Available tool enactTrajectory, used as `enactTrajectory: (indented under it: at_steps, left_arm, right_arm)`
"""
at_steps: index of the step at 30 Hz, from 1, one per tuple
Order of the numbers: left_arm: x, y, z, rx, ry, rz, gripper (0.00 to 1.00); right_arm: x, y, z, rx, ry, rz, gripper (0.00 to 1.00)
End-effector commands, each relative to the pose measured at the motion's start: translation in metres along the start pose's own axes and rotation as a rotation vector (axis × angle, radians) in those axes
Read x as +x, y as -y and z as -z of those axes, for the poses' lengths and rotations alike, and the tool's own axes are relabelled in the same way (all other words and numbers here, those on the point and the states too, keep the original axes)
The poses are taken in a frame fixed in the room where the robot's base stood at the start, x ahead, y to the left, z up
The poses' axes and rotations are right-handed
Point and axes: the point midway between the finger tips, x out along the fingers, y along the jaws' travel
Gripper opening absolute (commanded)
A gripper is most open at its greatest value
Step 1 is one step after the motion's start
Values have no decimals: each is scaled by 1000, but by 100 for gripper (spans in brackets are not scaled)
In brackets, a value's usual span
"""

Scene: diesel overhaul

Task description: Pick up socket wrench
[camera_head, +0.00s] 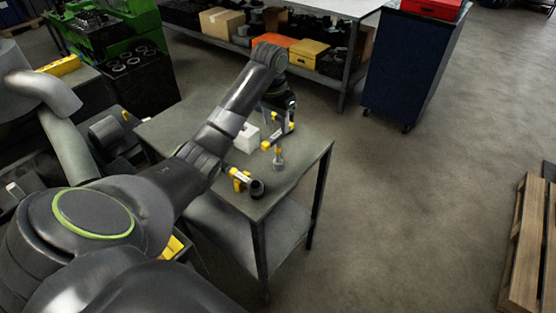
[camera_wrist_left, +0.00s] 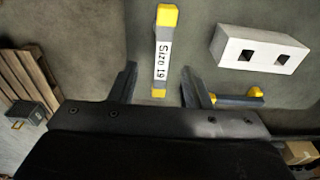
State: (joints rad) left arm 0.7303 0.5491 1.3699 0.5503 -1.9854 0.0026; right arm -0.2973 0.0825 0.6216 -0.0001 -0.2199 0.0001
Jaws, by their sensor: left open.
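The socket wrench, a bar with yellow ends and a white "Size 19" label (camera_wrist_left: 162,60), lies in the left wrist view in front of my left gripper (camera_wrist_left: 158,82). It is between the lines of the two spread fingers, which are open and hold nothing. In the head view a bar with yellow ends (camera_head: 278,138) shows on the table just below my left gripper (camera_head: 281,110). Whether the fingers reach down beside the bar is unclear. My right gripper is not in view.
A white block with two square holes (camera_wrist_left: 260,49) stands on the grey table (camera_head: 300,168). A blue cabinet (camera_head: 410,65) stands behind.

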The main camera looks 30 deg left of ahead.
Motion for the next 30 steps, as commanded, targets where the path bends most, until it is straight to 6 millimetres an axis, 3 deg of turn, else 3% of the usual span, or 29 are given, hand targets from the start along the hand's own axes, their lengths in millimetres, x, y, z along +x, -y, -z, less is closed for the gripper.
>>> enactTrajectory:
  at_steps: [10,18,27,30]
  left_arm:
    - [30,1,0,-1,4,0,44]
    - [68,2,2,-1,3,0,44]
    - [75,3,2,0,1,2,44]
    - [75,3,2,0,0,2,32]
  right_arm:
    - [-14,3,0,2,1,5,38]
    - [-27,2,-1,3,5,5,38]
    - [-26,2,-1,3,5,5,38]
    - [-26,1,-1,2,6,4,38]
